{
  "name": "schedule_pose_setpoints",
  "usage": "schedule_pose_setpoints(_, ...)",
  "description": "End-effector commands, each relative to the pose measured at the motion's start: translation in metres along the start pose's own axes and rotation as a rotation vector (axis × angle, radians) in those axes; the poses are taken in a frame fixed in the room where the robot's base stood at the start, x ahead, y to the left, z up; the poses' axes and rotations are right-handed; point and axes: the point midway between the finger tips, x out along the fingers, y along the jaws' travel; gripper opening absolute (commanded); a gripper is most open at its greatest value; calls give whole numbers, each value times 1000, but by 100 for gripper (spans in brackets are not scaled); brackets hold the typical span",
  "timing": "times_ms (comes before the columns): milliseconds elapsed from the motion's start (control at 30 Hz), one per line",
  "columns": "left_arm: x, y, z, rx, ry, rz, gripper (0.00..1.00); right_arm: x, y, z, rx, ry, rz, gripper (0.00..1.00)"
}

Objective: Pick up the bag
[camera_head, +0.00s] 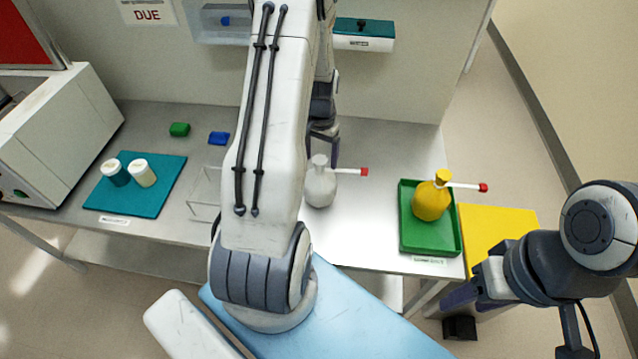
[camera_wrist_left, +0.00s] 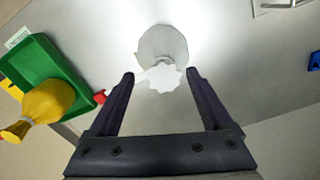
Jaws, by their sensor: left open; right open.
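No thing in view clearly looks like a bag. A white, round-bodied bottle (camera_head: 320,188) with a narrow neck and a red-tipped spout stands on the grey bench. In the left wrist view the bottle (camera_wrist_left: 162,42) lies just beyond the fingertips, with its notched cap between them in the picture. My left gripper (camera_head: 323,150) is open and empty; my arm partly hides it in the head view. Its two fingers (camera_wrist_left: 160,78) show apart in the wrist view. My right gripper (camera_head: 462,297) is open at the lower right, away from the bench objects.
A yellow bottle (camera_head: 431,203) stands in a green tray (camera_head: 430,246) on the right, beside a yellow surface (camera_head: 505,222). A teal mat (camera_head: 112,205) with two capped jars (camera_head: 142,173), a clear box (camera_head: 203,192), and green (camera_head: 180,129) and blue (camera_head: 218,138) blocks are left.

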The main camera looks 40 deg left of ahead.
Motion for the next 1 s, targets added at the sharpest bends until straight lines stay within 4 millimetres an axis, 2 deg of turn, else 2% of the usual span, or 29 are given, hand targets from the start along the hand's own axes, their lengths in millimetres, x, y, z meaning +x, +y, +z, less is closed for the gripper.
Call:
schedule_pose_setpoints(100,13,-4,-1,-1,-5,2,83,-12,-1,-1,0,0,0,52)
schedule_pose_setpoints(300,38,-5,-3,-1,-3,1,83,-18,-1,-1,1,0,0,52)
schedule_pose_setpoints(600,44,-5,-3,-1,0,0,83,-18,-1,-1,1,0,0,52)
schedule_pose_setpoints(667,44,-6,-3,-1,0,0,64,-18,-1,-1,1,0,0,52)
schedule_pose_setpoints(700,44,-6,-3,-1,0,0,49,-18,-1,-1,1,0,0,52)
schedule_pose_setpoints(833,44,-6,-3,-1,0,0,0,-18,-1,-1,1,0,0,52)
schedule_pose_setpoints(1000,43,-6,-4,-1,1,0,0,-18,-1,-1,1,0,0,52)
